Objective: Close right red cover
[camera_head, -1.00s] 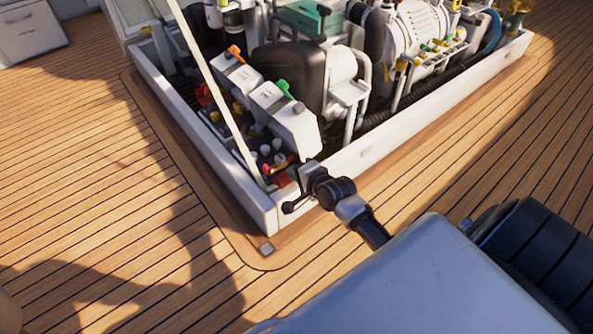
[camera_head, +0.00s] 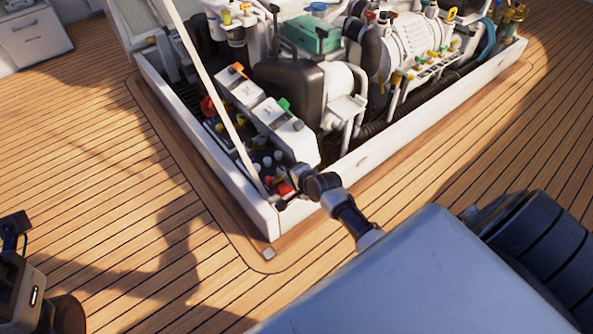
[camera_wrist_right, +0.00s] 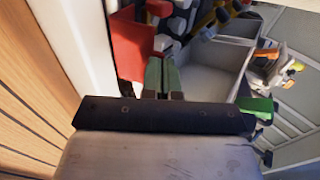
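The red cover (camera_head: 284,188) is at the near corner of the engine hatch, just inside the white rim. In the right wrist view the red cover (camera_wrist_right: 133,45) is a red block at the upper left, beside the white rim; whether it is open is unclear. My right gripper (camera_head: 284,203) is over the rim by this corner, partly masking the red cover. In the wrist view its two greenish fingers (camera_wrist_right: 163,76) are close together with nothing seen between them, right of and near the red cover; contact is unclear. Part of my left arm (camera_head: 20,280) shows at the left edge; its fingertips are not visible.
The white hatch rim (camera_head: 262,212) surrounds the engine. A slanted white pole (camera_head: 205,85) rises by the corner. White boxes (camera_head: 285,130) with orange and green levers stand behind the red cover. The wooden deck (camera_head: 110,220) to the left is clear.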

